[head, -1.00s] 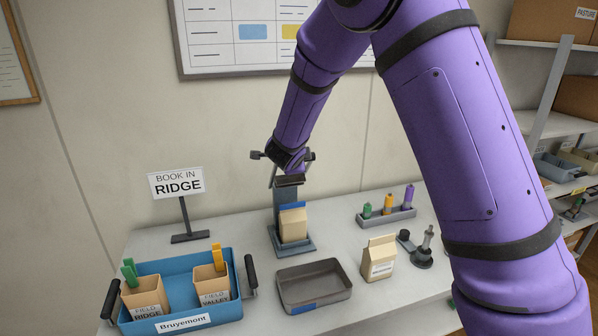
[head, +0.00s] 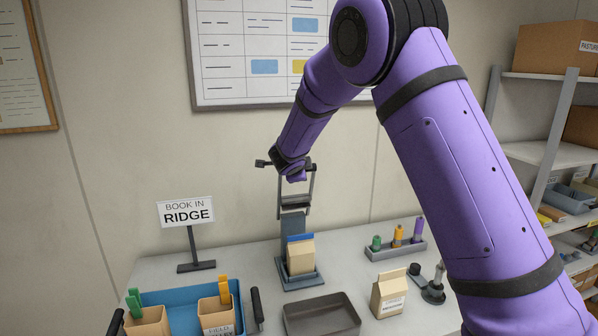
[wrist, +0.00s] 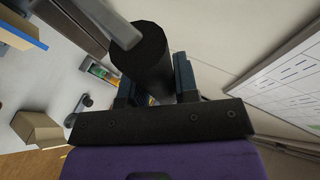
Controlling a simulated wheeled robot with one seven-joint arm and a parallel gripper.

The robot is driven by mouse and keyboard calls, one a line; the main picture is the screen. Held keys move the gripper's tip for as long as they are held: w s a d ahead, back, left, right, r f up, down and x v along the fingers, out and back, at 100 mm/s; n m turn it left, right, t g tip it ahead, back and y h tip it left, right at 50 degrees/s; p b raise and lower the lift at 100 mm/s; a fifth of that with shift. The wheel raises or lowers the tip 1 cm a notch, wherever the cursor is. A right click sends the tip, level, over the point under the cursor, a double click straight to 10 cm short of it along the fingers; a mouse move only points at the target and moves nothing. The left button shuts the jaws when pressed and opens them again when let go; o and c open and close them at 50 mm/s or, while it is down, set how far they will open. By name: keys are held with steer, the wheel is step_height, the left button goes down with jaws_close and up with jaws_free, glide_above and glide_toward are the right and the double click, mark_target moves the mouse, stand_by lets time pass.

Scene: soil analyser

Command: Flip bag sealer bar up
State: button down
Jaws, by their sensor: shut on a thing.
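The bag sealer (head: 293,222) is a grey stand on the table, near the wall. Its bar (head: 309,185) stands raised above the post, with a dark crosspiece lower down between its side arms. A black handle (head: 262,163) runs across the bar's top end. My gripper (wrist: 155,88) is shut on this handle, and the black cylinder (wrist: 146,58) shows between the fingers in the wrist view. In the head view my arm's end partly hides the grip. A beige bag (head: 301,259) with a blue top edge stands upright in the sealer's base, below the bar.
A blue tray (head: 180,296) with two clipped bags and a "BOOK IN RIDGE" sign (head: 187,213) are at left. A dark empty tray (head: 322,315) is in front. A beige carton-like bag (head: 389,293), a stamp-like tool (head: 434,287) and a marker rack (head: 396,250) stand at right.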

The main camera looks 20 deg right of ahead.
steer(key=shift+w+r, duration=0.1)
steer(key=shift+r, duration=0.05)
steer(key=c, duration=0.9)
jaws_free()
steer(key=shift+o, duration=0.2)
steer(key=v, duration=1)
steer(key=shift+s+a, duration=0.15)
steer(key=shift+s, duration=0.15)
steer(key=shift+r, duration=0.1)
